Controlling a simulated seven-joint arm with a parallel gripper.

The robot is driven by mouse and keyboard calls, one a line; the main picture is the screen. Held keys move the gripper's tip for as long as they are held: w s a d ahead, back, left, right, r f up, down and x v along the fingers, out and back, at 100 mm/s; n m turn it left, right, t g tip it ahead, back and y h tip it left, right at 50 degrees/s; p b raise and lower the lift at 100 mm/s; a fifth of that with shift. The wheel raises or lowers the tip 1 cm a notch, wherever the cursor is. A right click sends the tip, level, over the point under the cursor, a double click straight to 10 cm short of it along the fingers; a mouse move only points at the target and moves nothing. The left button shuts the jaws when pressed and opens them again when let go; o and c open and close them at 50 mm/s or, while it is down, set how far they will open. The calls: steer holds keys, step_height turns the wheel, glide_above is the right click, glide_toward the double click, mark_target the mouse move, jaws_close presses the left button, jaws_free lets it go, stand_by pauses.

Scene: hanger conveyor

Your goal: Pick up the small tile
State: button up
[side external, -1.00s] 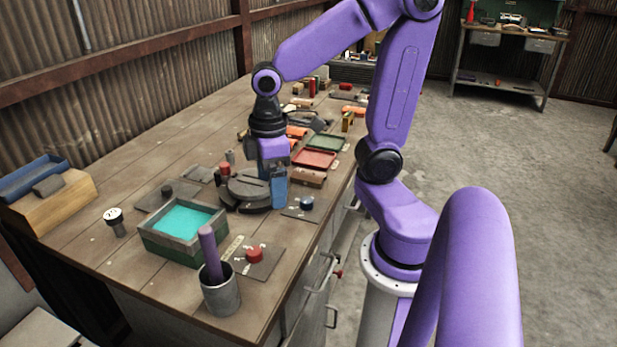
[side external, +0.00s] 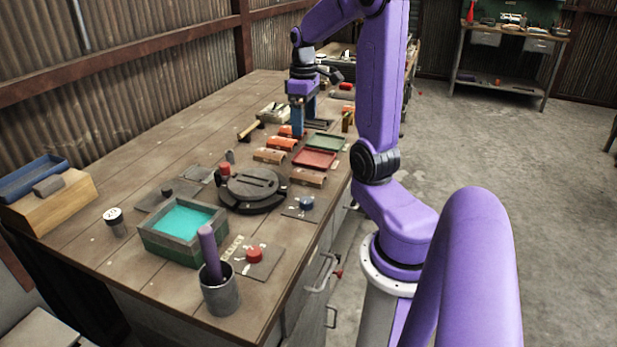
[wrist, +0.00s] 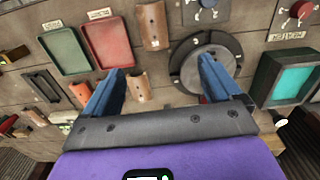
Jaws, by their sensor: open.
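Several curved clay tiles lie on the bench. A pale orange one (side external: 270,156) is left of the red tray, and it also shows in the wrist view (wrist: 137,88). A brighter orange tile (side external: 282,143) lies just beyond it and shows in the wrist view (wrist: 82,92), partly behind a finger. A brown tile (side external: 308,177) lies between the red tray and the round turntable and shows in the wrist view (wrist: 152,25). I cannot tell which one is the small tile. My gripper (side external: 304,124) is open and empty above the far tiles; its blue fingers show in the wrist view (wrist: 161,68).
The red tray (side external: 314,159) and green tray (side external: 326,142) sit right of the tiles. The dark turntable (side external: 252,189) is nearer the camera. A hammer (side external: 250,130) lies to the left. A teal-filled box (side external: 184,247) and a cup (side external: 221,296) stand at the front.

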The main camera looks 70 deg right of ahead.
mark_target(308, 173)
steer(key=f, duration=0.5)
steer(key=d+f, duration=0.1)
steer(key=f, duration=1.1)
steer(key=shift+s+d+f, duration=0.15)
steer(key=shift+s, duration=0.15)
steer(key=c, duration=1.2)
